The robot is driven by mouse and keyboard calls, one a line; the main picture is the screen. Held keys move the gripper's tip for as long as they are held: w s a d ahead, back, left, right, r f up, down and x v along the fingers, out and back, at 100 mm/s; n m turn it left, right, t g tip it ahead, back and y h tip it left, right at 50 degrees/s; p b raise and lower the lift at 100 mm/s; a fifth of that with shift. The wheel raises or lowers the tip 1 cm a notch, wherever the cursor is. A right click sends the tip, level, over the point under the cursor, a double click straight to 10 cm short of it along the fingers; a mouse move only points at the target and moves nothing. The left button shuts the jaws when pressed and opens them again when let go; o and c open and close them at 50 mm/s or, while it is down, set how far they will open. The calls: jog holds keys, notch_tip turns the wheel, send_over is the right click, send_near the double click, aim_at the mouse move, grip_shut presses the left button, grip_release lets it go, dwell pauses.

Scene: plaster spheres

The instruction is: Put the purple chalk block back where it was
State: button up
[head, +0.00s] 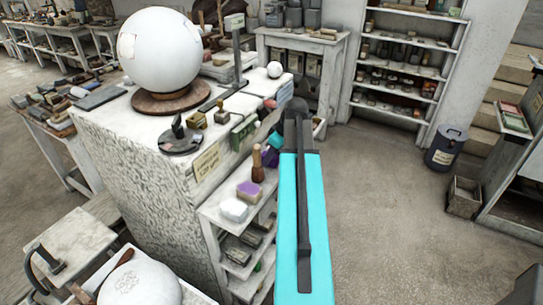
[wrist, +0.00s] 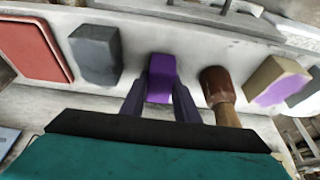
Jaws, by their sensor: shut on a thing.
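The purple chalk block (wrist: 161,72) is upright between the two fingers of my gripper (wrist: 160,90) in the wrist view. The fingers are shut on its sides. It is level with a row of things along a pale shelf (wrist: 190,42), between a grey block (wrist: 96,55) and a brown wooden-handled tool (wrist: 218,88). I cannot tell whether its underside touches the shelf. In the head view my gripper (head: 272,157) is beside the plaster-covered cabinet's right side, partly hidden by my arm, and the held block is hard to make out.
A tan block with a purple face (wrist: 278,82) stands right of the wooden-handled tool. A red flat box (wrist: 34,48) lies far left. In the head view, a large white sphere (head: 160,48) rests on a wooden base on the cabinet top.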

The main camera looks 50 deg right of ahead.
jog(key=shift+f, duration=0.15)
jog(key=o, duration=0.9)
jog(key=shift+o, duration=0.2)
jog(key=shift+r, duration=0.25)
jog(key=b+v, duration=0.2)
jog(key=v, duration=1)
jog(key=shift+f, duration=0.1)
jog(key=shift+s, duration=0.15)
